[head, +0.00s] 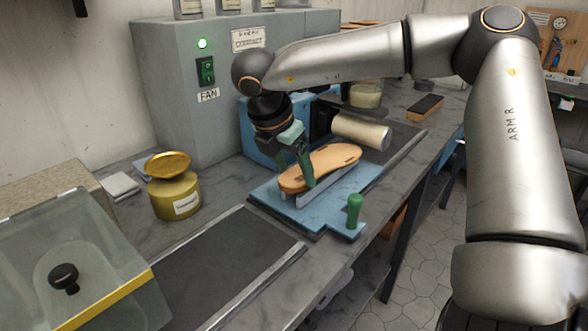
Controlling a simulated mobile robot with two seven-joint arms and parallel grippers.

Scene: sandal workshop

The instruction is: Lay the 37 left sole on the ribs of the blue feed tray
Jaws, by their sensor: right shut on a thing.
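A tan sole (322,167) is over the blue feed tray (283,205), slanting from lower left to upper right. A pale rib of the tray shows under its near edge. I cannot tell whether the sole rests on the ribs or is held just above them, and no size mark on it is readable. My right gripper (307,172) reaches down from above and is shut on the sole near its left part. The gripper hides a piece of the sole. A green handle (354,210) stands at the tray's near right corner. My left gripper is not in view.
A cream roller (361,132) lies just behind the tray. A grey machine with a FAN switch (206,72) stands behind left. A brass pot (174,194) and a clear-lidded box (75,265) are left. A dark belt (215,262) lies in front; a brush (425,108) lies back right.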

